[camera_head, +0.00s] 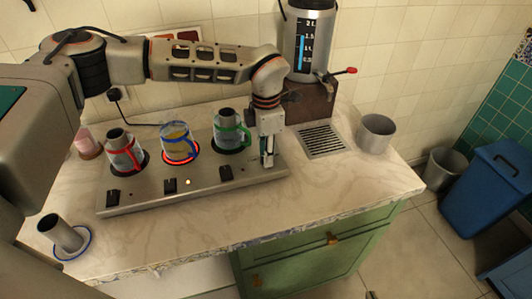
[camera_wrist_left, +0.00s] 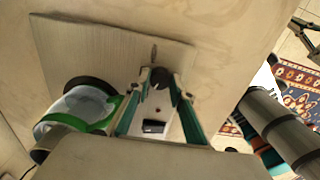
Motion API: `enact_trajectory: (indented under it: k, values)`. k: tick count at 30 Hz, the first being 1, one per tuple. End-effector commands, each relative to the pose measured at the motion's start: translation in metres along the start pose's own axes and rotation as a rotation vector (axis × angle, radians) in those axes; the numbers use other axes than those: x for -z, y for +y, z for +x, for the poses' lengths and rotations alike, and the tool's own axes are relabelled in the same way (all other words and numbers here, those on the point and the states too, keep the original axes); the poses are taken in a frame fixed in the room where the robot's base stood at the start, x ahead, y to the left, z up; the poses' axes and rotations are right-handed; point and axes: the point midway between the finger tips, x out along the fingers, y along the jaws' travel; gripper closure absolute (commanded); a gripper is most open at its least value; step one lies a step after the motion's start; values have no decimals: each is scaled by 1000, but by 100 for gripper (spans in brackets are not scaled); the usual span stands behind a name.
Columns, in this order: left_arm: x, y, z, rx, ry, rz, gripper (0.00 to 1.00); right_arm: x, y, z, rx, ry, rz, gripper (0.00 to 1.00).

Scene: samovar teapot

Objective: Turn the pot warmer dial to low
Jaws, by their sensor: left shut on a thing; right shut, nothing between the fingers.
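The pot warmer (camera_head: 200,192) is a long metal plate on the counter with three burners. The dial (camera_wrist_left: 160,78) is a dark round knob near the plate's right end; in the head view the gripper hides it. My left gripper (camera_head: 267,158) points down there, and in the left wrist view (camera_wrist_left: 160,82) its fingers are shut on the dial. The dial's setting is not readable. A small part of my right gripper (camera_wrist_left: 304,32) shows at the edge of the left wrist view, away from the warmer.
Pots with red (camera_head: 124,152), blue (camera_head: 180,142) and green (camera_head: 229,130) handles stand on the burners. The middle burner glows red. Black switches (camera_head: 170,186) line the front. A samovar (camera_head: 309,42), drain grate (camera_head: 321,140) and metal cup (camera_head: 376,133) are to the right.

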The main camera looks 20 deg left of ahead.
Motion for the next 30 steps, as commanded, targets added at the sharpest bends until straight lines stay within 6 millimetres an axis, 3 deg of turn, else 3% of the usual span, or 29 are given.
enact_trajectory:
  k: [11,12,14,25,30]
  values:
    - [0,0,-1,0,-1,-8,99,0,0,0,0,1,0,100]
    - [0,0,-1,0,-1,-8,75,0,0,0,0,1,0,100]
    - [0,0,-1,0,-1,-8,61,1,0,0,0,1,0,100]
    - [0,0,-2,0,-1,-6,61,1,1,-1,-1,1,-2,100]
    - [-1,1,-20,-3,-3,-6,61,1,1,0,-1,1,-1,100]
